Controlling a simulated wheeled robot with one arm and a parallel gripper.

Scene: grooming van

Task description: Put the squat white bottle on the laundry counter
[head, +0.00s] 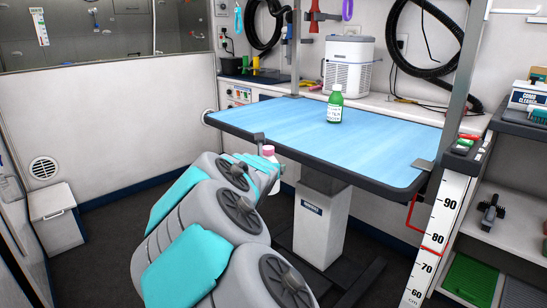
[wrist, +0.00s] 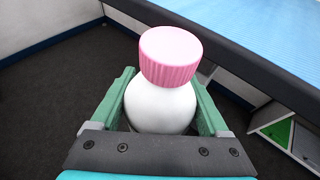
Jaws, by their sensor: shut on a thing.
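The squat white bottle (wrist: 160,108) has a ribbed pink cap and stands upright between the jaws in the wrist view. In the head view the bottle (head: 275,174) is partly hidden by my gripper (head: 266,172). My gripper is shut on the bottle's body and holds it in the air, just off the near edge of the blue-topped grooming table (head: 285,118). A pale counter (head: 392,106) runs along the back wall behind the table; I cannot tell whether it is the laundry counter.
A green bottle (head: 335,105) stands on the blue table. A white box-shaped appliance (head: 347,66) stands on the back counter. A post with a height scale (head: 437,235) and shelves (head: 490,210) are at the right. Dark floor (head: 110,240) is open at the left.

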